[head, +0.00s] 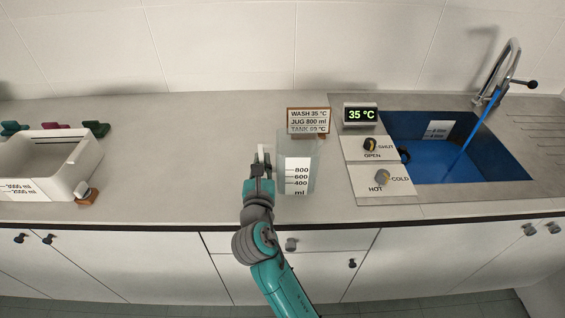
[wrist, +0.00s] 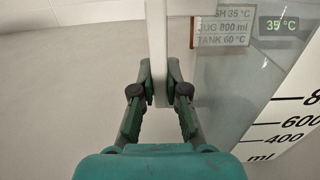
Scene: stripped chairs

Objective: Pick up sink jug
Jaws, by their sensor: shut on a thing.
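The jug (head: 297,172) is a clear, empty-looking vessel with a white scale marked 400, 600 and 800 ml. It stands upright on the counter left of the sink (head: 470,172), with its white handle (head: 260,156) on its left side. My gripper (head: 261,172) is at this handle. In the wrist view my gripper (wrist: 159,90) has its two fingers closed on the white upright handle (wrist: 157,45), and the jug wall (wrist: 225,75) shows to the right. The fingers hide part of the handle.
A sign (head: 308,120) reads wash 35 °C, jug 800 ml, tank 60 °C. A display (head: 360,115) shows 35 °C. Blue water runs from the tap (head: 497,75) into the sink. Knob panels (head: 380,180) lie right of the jug. A white tank (head: 88,160) stands left; counter between is clear.

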